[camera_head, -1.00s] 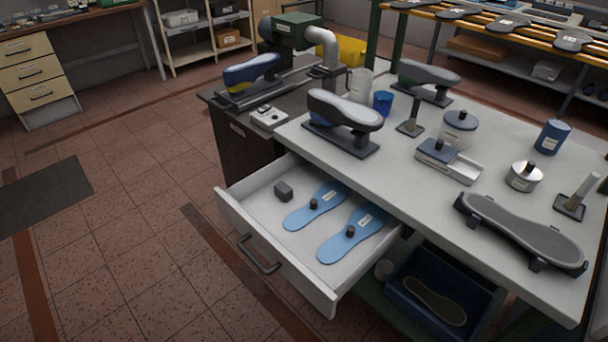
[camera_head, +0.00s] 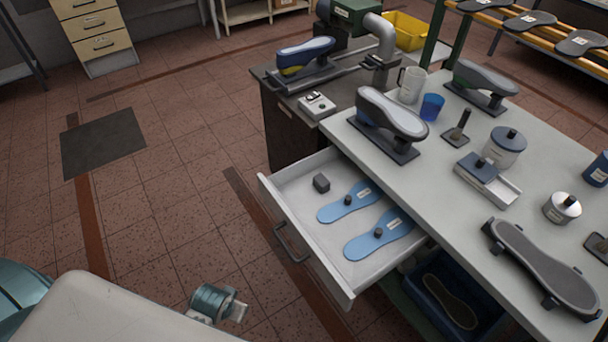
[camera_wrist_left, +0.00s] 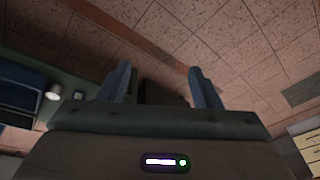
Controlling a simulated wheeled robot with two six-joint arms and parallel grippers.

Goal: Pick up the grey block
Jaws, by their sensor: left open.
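The small dark grey block (camera_head: 321,183) lies in the open drawer (camera_head: 285,245), near its back left part. Two blue insoles (camera_head: 345,202) with dark knobs lie beside it to the right. My left arm comes in at the bottom left of the head view, over the floor, in front of the drawer and well apart from the block. In the left wrist view my left gripper (camera_wrist_left: 163,82) has its two fingers spread, with nothing held between them. The block is not seen in that view. My right gripper is not in view.
The workbench (camera_head: 440,150) above the drawer holds a shoe last on a stand (camera_head: 392,115), a blue cup (camera_head: 432,106), tins and a dark sole plate (camera_head: 545,268). A blue bin (camera_head: 440,300) is underneath.

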